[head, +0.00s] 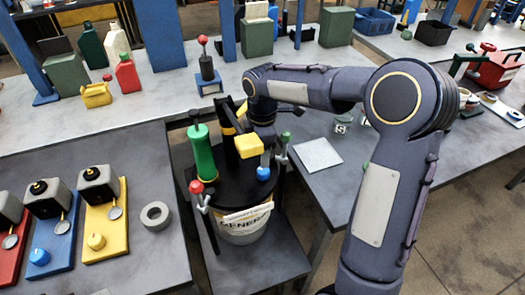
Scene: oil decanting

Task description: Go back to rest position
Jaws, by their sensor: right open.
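My right arm reaches in from the right, and its gripper (262,140) is over the round black top (236,190) of a white labelled drum (245,226). The gripper is open; its fingers are small and partly lost against dark parts behind. A yellow block (248,146) shows right beside the fingers; whether they touch I cannot tell. A green bottle (203,152) stands upright at the left of the black top, and a tall black piece (229,135) stands behind. My left gripper is not in view.
Levers with red (196,187), blue (263,173) and green (285,137) knobs stand around the drum. Left are coloured pump-like stations (101,215) and a grey ring (155,215). A pale square plate (318,155) lies on the right bench. Cans and jugs (127,74) line the back bench.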

